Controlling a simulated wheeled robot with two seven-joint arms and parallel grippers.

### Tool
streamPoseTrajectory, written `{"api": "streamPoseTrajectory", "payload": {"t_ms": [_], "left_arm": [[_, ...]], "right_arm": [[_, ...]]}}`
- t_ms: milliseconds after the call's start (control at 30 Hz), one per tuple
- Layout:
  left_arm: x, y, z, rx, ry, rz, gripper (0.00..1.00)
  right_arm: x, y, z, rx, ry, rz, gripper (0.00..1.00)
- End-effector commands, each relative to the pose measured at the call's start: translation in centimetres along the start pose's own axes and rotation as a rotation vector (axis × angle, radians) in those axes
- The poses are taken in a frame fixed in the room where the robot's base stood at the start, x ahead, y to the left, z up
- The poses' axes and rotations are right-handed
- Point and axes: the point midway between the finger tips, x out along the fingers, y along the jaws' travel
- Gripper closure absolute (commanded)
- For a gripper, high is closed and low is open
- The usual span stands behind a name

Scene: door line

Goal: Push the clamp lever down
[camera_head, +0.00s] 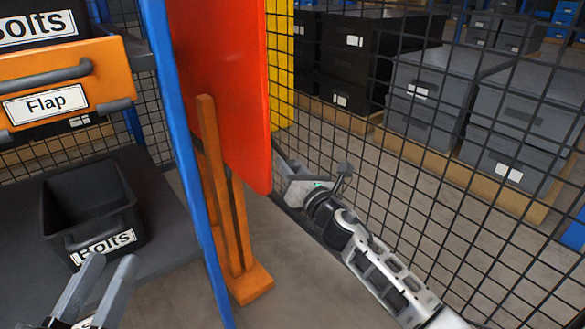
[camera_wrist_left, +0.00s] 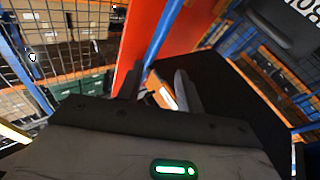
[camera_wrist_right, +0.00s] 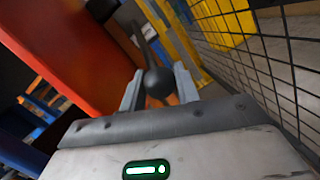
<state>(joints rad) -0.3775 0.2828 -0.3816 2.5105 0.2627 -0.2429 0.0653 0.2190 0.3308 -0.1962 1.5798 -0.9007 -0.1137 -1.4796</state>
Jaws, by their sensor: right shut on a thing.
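The clamp lever (camera_wrist_right: 158,84) shows in the right wrist view as a dark ball knob on a thin dark rod. The knob sits between the two fingers of my right gripper (camera_wrist_right: 158,74), which is shut on it. In the head view my right gripper (camera_head: 285,170) reaches in from the right beside the red panel's edge. The lever cannot be made out there, and the panel may hide it. My left gripper (camera_head: 101,270) is open and empty at the lower left of the head view, just in front of the shelf.
A red panel (camera_head: 222,80) and an orange post (camera_head: 215,190) stand between my grippers. Wire mesh fence (camera_head: 440,200) runs along the right. A blue upright (camera_head: 178,130) edges the shelf with a black bin (camera_head: 85,200) and an orange Flap front (camera_head: 65,85).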

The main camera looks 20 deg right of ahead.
Motion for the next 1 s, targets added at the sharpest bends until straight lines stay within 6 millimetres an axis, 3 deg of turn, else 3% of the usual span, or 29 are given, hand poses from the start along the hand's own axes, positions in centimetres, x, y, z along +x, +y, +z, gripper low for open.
{"api": "streamPoseTrajectory", "payload": {"t_ms": [333,367,400,433,767,867,1000], "left_arm": [[0.0,0.0,-0.1,0.008,0.006,0.002,0.64],[0.0,0.0,-0.1,0.008,0.006,0.002,0.64],[0.0,0.0,-0.1,0.008,0.007,0.002,0.64],[0.0,0.0,-0.1,0.008,0.007,0.002,0.64],[0.1,0.0,-0.2,0.005,0.005,0.002,0.64],[0.1,0.1,-0.2,-0.008,-0.007,0.003,0.64],[-0.2,0.1,0.5,-0.048,-0.053,-0.007,0.64]], "right_arm": [[0.0,-0.2,-0.2,-0.003,0.003,-0.007,1.0],[0.0,-0.3,-0.2,-0.003,0.003,-0.007,0.63],[0.0,-0.2,-0.2,-0.003,0.003,-0.006,0.52],[0.0,-0.2,-0.2,-0.003,0.003,-0.006,0.5],[-0.3,-0.1,-0.1,-0.001,0.001,-0.003,0.5],[-1.4,-0.1,-0.1,0.0,0.003,-0.003,0.5],[-4.2,-0.1,-0.1,0.001,0.004,-0.004,0.5]]}}
